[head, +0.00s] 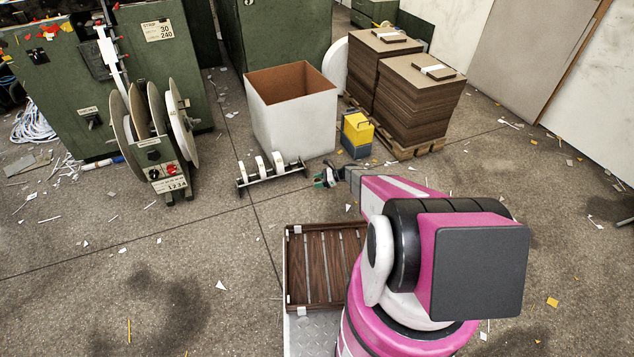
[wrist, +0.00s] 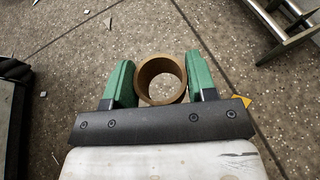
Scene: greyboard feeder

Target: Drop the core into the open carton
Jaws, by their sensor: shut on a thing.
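My gripper (wrist: 161,82) has two green fingers shut on the core (wrist: 139,80), a short brown cardboard tube. In the wrist view I look through the core's open bore to the grey floor. In the head view my gripper (head: 326,178) is small, low in front of the open carton and a little right of its middle; I cannot make out the core clearly there. The open carton (head: 292,122) is a tall white box, brown inside, standing on the floor with its top open. Its bottom inside is hidden. The gripper is outside the carton.
A low rack with white rolls (head: 272,172) stands before the carton. A yellow and grey box (head: 356,134) and stacked brown board on a pallet (head: 420,102) stand right. A green machine with reels (head: 150,112) is left. A slatted wooden tray (head: 322,262) lies nearer me.

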